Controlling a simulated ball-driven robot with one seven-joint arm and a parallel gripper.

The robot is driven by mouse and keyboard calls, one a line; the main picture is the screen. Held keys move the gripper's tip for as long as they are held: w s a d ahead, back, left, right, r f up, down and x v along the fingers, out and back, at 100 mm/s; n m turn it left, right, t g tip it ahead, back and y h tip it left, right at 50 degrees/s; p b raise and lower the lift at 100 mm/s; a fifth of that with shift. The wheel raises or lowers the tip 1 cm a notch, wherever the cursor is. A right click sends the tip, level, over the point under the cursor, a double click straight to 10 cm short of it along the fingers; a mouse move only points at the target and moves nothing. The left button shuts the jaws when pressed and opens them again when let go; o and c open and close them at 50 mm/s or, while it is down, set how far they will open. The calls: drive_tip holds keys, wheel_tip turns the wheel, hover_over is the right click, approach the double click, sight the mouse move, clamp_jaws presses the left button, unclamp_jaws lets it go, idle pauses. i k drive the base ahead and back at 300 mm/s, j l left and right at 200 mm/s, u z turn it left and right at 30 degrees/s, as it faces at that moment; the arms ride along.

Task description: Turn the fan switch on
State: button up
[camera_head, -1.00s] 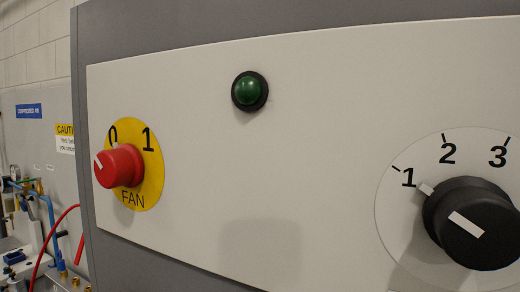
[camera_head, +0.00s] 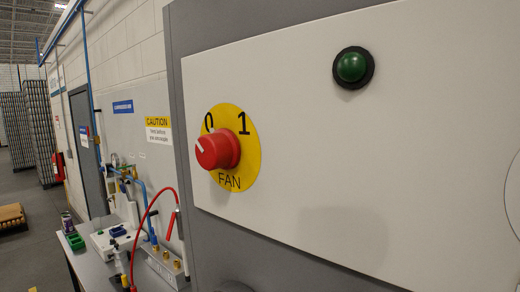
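The fan switch (camera_head: 218,150) is a red rotary knob on a yellow round plate (camera_head: 247,168) marked 0, 1 and FAN. It sits left of centre on a light grey control panel (camera_head: 300,120). The white line on the knob's face points up and left, toward the 0 side. A dark green round lamp (camera_head: 352,67) is up and to the right of the knob. My gripper is not clearly seen in this view, so nothing shows touching the knob.
The panel is on a dark grey cabinet (camera_head: 205,260). To the left, a bench (camera_head: 95,270) holds air fittings and a red hose (camera_head: 150,210). A wall with a yellow caution sign (camera_head: 158,130) stands behind. Open floor (camera_head: 35,260) lies at far left.

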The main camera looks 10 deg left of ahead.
sight(220, 148)
drive_tip(key=i+j+u, duration=0.15)
drive_tip(key=u, duration=0.2)
drive_tip(key=i+j+u, duration=0.1)
drive_tip(key=i+u, duration=0.3)
drive_tip(key=k, duration=0.1)
